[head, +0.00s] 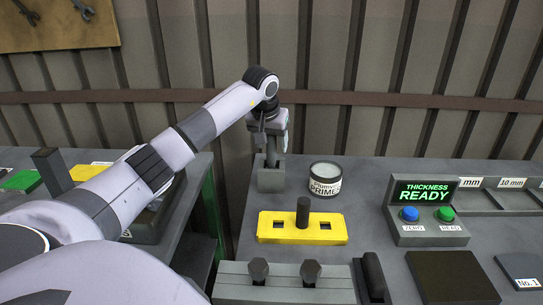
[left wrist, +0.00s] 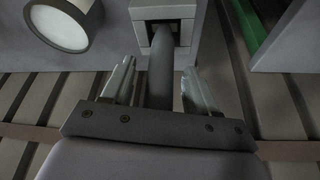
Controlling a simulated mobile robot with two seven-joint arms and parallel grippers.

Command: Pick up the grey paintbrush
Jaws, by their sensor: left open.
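The grey paintbrush (left wrist: 161,75) stands in the square socket of a grey holder (left wrist: 161,12), seen in the left wrist view. In the head view the holder (head: 271,181) is at the back left of the right-hand bench. My left gripper (left wrist: 158,68) is open, with one finger on each side of the brush handle and visible gaps between. In the head view my left gripper (head: 271,140) is just above the holder and mostly hides the brush. My right gripper is not in view.
A round primer can (head: 325,180) stands right of the holder. A yellow block (head: 330,228) with a dark peg is in front. A thickness gauge box (head: 427,212) is at right. A gap separates this bench from the left one. A ribbed wall is behind.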

